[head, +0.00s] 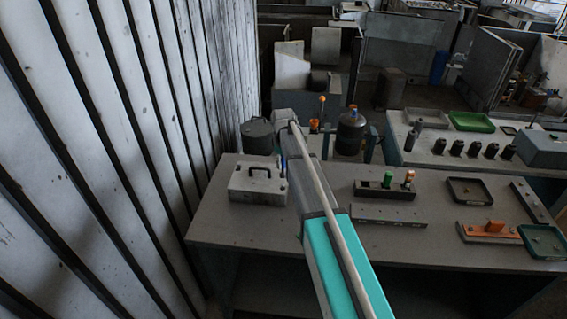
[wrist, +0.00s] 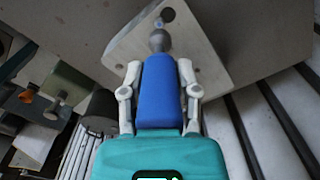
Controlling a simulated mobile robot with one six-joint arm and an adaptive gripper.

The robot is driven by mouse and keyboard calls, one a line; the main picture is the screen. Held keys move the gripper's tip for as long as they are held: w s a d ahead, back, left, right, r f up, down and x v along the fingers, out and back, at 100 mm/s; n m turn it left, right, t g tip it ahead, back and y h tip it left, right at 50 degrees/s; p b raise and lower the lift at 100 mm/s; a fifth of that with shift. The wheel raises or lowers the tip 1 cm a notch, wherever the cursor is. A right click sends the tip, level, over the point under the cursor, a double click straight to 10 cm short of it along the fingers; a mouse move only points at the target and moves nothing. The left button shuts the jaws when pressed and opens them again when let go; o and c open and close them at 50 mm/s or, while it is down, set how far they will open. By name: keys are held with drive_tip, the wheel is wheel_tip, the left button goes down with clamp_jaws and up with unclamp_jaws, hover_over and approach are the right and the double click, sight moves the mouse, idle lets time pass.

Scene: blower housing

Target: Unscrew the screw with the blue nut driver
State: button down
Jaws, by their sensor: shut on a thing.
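My gripper (wrist: 160,68) is shut on the blue handle of the nut driver (wrist: 160,92) in the wrist view. The driver's grey socket end (wrist: 158,41) points away from my gripper, at a pale plate (wrist: 205,62) of the housing. A small bluish-grey piece (wrist: 158,23) shows just beyond the socket, near a dark round hole; it may be the screw. I cannot tell whether the socket touches it. In the head view, the pale housing (head: 255,185) with a dark handle stands at the bench's left end. A sliver of blue shows beside it, and my arm hides most of my gripper.
The grey bench (head: 335,240) carries a dark rack (head: 372,190) with green and orange handles, a grey bar (head: 388,215), trays and an orange part (head: 487,230) on the right. A slatted wall (head: 110,130) stands close on the left. A second bench is behind.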

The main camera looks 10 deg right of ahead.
sight(283, 173)
drive_tip(key=shift+f+b, duration=1.4)
drive_tip(key=shift+f, duration=0.3)
drive_tip(key=shift+f+b, duration=0.3)
drive_tip(key=m, duration=1.8)
drive_tip(key=shift+a, duration=0.1)
drive_tip(key=shift+f+b, duration=0.4)
